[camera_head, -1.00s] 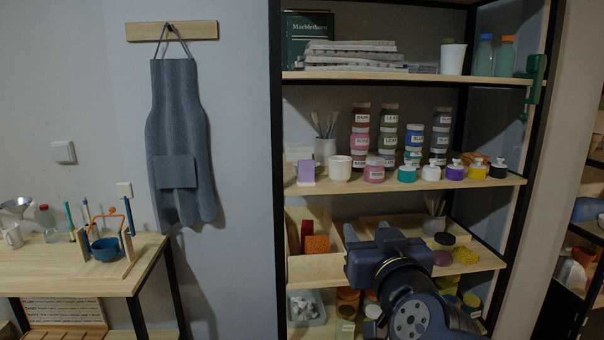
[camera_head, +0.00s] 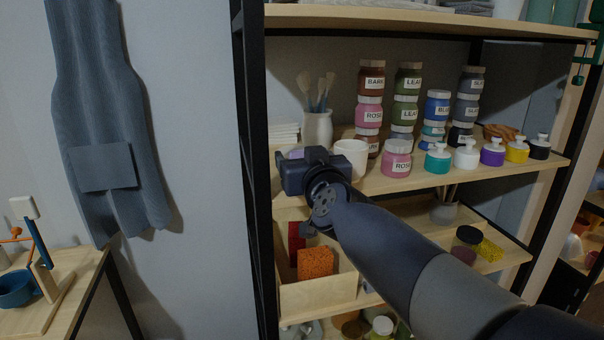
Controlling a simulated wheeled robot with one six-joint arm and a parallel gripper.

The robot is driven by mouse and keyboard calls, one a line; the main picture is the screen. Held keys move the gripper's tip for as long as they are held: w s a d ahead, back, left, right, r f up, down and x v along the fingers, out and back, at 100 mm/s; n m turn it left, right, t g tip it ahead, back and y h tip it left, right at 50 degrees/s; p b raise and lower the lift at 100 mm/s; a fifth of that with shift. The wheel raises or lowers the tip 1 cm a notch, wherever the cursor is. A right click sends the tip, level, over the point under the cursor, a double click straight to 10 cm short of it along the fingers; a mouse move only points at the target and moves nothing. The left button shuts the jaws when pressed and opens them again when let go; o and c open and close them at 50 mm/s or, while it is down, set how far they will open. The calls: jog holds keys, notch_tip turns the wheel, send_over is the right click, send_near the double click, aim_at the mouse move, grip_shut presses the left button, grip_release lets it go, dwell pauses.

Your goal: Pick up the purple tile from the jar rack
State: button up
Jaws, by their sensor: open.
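The purple tile (camera_head: 297,154) is at the left end of the middle shelf of the jar rack (camera_head: 424,184). Only a small purple patch of it shows, because my gripper (camera_head: 303,168) is in front of it. I see my gripper from behind, at about shelf height and close to the shelf's front edge. It is open. Its fingertips are mostly hidden, so I cannot tell whether they touch the tile or stand around it.
A white cup (camera_head: 350,157) and a pink jar (camera_head: 397,160) stand just right of my gripper. Several stacked jars and small bottles fill the shelf further right. A black post (camera_head: 256,170) is close on the left. A wooden bin (camera_head: 318,297) with an orange block (camera_head: 315,262) is below.

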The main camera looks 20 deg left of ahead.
jog(key=shift+w+a, duration=0.25)
jog(key=shift+w, duration=0.2)
jog(key=shift+c, duration=0.3)
jog(key=c, duration=1.1)
